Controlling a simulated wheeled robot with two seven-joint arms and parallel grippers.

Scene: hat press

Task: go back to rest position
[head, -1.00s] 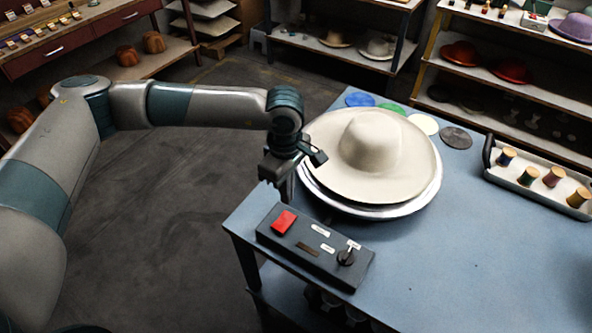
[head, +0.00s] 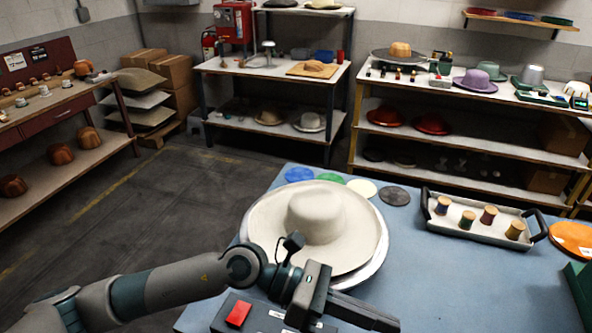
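My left arm comes in from the lower left in the head view. My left gripper (head: 362,310) is low in front of the hat and above the dark control box (head: 265,316), partly covering it. Whether its fingers are open or shut does not show clearly. The box has a red button (head: 238,314), and the gripper hides its right part. A cream wide-brimmed hat (head: 316,222) rests on a pale round plate (head: 376,256) on the blue table (head: 455,290). My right gripper is not in view.
Coloured discs (head: 328,178) lie behind the hat. A white tray (head: 470,225) with several thread spools stands at the back right of the table. An orange disc (head: 572,238) lies at the right edge. Shelves (head: 470,134) with hats stand behind. The table's middle right is clear.

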